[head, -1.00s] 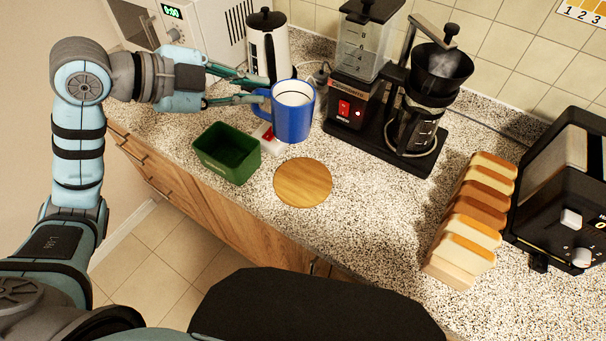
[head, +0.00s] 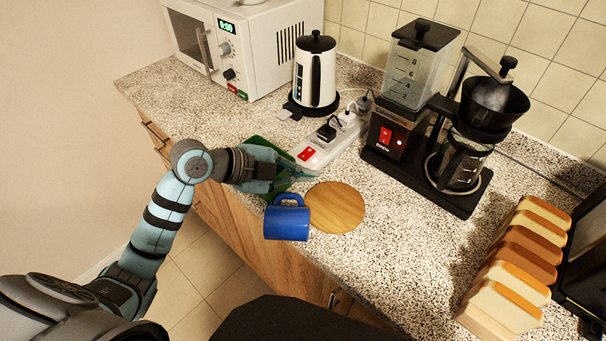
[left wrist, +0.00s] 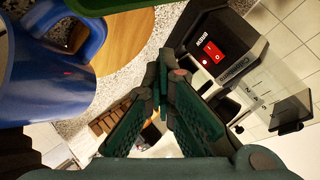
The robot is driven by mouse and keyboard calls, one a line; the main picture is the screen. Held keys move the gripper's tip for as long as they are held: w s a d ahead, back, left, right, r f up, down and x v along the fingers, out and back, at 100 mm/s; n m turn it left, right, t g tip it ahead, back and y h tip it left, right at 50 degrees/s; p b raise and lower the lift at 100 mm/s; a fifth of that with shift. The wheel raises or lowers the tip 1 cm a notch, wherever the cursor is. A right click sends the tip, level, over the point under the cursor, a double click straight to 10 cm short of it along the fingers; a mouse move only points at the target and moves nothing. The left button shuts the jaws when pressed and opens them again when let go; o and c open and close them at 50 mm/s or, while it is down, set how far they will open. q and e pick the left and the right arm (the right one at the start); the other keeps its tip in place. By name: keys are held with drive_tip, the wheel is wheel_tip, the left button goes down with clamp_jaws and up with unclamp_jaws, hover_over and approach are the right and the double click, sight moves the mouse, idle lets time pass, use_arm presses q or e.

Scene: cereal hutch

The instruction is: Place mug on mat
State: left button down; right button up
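The blue mug (head: 287,222) is tipped over with its handle upward, at the counter's front edge by the left side of the round wooden mat (head: 336,208). I cannot tell whether it rests on the counter or is in the air. The mat's top is bare. My left gripper (head: 312,172) is just above and behind the mug, apart from it. In the left wrist view, the fingers (left wrist: 165,78) converge with nothing seen between them, and the mug (left wrist: 45,75) is outside them at the left. My right gripper is not in view.
The green box (head: 257,143) is partly hidden behind my left gripper and looks tilted. A power strip (head: 318,150) lies behind the gripper. The kettle (head: 315,75), coffee machine (head: 460,155) and bread slices (head: 520,262) stand around the mat. Counter right of the mat is clear.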

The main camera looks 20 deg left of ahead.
use_arm(q)
drive_tip(key=c, duration=1.7)
unclamp_jaws()
drive_tip(key=shift+o, duration=0.3)
drive_tip(key=shift+r, duration=0.1)
drive_tip(key=shift+s+a+r+p, duration=0.2)
drive_tip(key=shift+s+a+p, duration=0.05)
drive_tip(key=shift+a+p, duration=0.1)
drive_tip(key=p+v, duration=0.7)
drive_tip(key=v, duration=0.4)
drive_tip(key=shift+s, duration=0.2)
